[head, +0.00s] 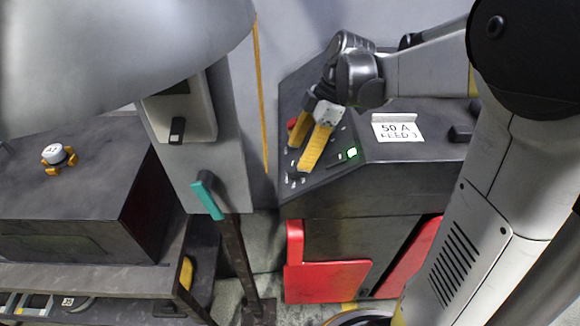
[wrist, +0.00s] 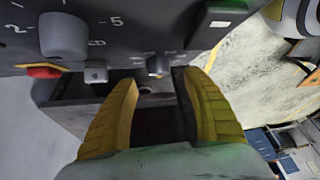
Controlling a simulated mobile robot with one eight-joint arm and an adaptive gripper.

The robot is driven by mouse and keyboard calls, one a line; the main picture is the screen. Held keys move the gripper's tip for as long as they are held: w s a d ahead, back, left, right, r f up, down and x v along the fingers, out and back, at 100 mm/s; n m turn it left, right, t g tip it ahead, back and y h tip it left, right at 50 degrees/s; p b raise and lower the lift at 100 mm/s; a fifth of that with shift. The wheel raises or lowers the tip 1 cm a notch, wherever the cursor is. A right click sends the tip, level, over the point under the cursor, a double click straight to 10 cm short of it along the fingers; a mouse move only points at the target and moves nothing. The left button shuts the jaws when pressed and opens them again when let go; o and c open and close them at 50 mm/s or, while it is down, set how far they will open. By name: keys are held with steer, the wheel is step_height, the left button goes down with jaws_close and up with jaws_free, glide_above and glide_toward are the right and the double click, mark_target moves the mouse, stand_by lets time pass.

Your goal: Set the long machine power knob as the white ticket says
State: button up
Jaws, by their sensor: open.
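The white ticket (head: 398,128) reads "50 A FEED 3" and sits on top of the dark machine (head: 385,180). My gripper (head: 300,153) has two yellow fingers, spread apart over the machine's sloped panel, and hides part of it. In the wrist view the open fingers (wrist: 160,82) have no knob visibly held between them. A rounded grey knob (wrist: 64,38) stands on the panel left of them, with "2", "5" and letters ending in "ED" around it. I cannot tell which control is the power knob, or its setting.
A green light (head: 352,153) glows on the panel. A red button (wrist: 43,72) shows in the wrist view. A column with a teal lever (head: 207,197) stands left of the machine. Red parts (head: 325,281) are below the panel.

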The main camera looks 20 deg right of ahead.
mark_target(293, 166)
steer(key=b+x, duration=0.1)
steer(key=x, duration=0.4)
steer(key=shift+f, duration=0.15)
steer(key=c, duration=1.2)
